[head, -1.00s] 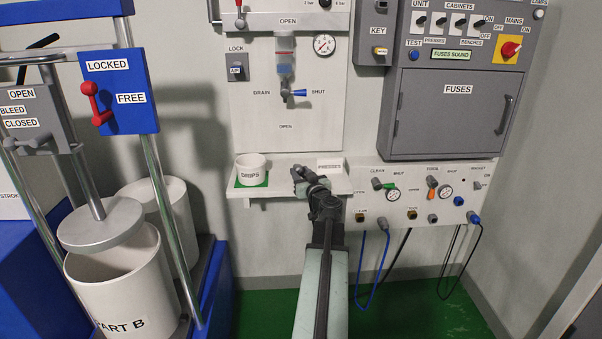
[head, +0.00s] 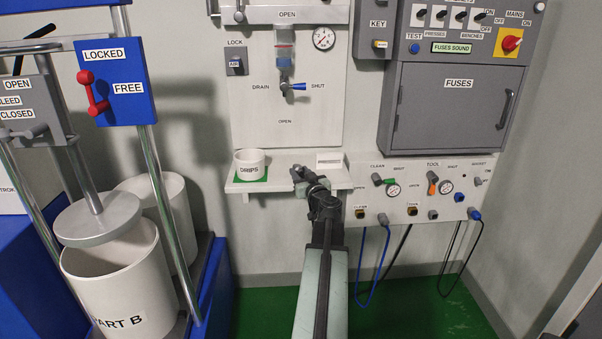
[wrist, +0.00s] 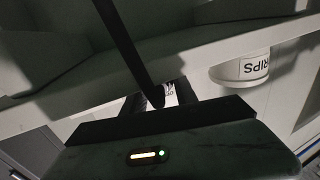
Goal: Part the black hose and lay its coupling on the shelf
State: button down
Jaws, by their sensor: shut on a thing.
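My gripper (head: 301,177) is in front of the right part of the white shelf (head: 222,187), close to its front edge. In the wrist view a dark hose (wrist: 124,45) runs down to a rounded dark end (wrist: 156,97) between the jaws of my gripper (wrist: 160,100). The jaws are shut on this end, which looks like the coupling; its detail is dark. In the head view a black hose (head: 398,248) slopes from the lower right panel down behind a blue hose. Whether it is the one held is hidden by my arm.
A white DRIPS cup (head: 250,163) stands on a green mat at the shelf's left. A small white sign (head: 329,159) stands toward its right. Blue hose (head: 369,296) and another black hose (head: 442,280) hang from the valve panel (head: 395,200). A PART B drum (head: 115,280) stands at left.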

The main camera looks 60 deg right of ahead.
jog(key=shift+f, duration=0.25)
jog(key=c, duration=0.9)
grip_release()
jog(key=shift+s, duration=0.1)
jog(key=v, duration=0.7)
jog(key=shift+s+a, duration=0.25)
